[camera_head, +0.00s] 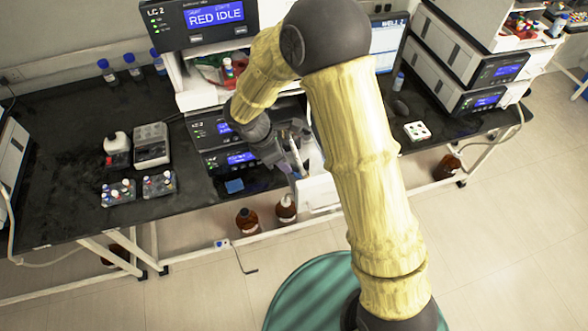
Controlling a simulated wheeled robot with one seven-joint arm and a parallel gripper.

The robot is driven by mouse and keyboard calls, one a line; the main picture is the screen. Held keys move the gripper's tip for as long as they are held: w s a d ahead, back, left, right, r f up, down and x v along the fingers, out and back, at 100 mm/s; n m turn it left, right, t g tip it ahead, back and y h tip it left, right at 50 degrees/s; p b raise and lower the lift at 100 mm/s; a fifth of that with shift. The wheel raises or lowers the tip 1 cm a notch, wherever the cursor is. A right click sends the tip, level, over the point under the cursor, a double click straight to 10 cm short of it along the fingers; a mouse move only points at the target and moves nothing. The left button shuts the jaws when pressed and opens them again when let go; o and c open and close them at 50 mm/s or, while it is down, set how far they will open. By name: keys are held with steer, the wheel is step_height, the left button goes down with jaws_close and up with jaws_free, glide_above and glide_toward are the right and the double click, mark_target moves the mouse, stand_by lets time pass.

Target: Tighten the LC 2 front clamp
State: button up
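The LC 2 stack stands at the back of the bench, with its top unit (205,18) showing "RED IDLE" on a blue screen. Lower units of this stack show small blue screens, one at the lower unit (240,158). My gripper (292,158) is at the front right of these lower units, beside a white panel or box (319,190) that juts out past the bench edge. My arm and gripper cover much of the stack's right side. I cannot make out the front clamp. The fingers are too small and crowded to tell whether they are open or shut.
The black bench (65,160) holds a white bottle (117,143), a grey block (151,143) and vial racks (119,193) at left. Another instrument stack (462,65) stands at right. Brown bottles (247,220) stand on the floor below.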

mark_target(296, 174)
steer(key=p+x, duration=0.1)
steer(key=x, duration=0.7)
steer(key=shift+w+d+f+p, duration=0.1)
steer(key=shift+d+f+p, duration=0.1)
steer(key=shift+f+p, duration=0.2)
jaws_close()
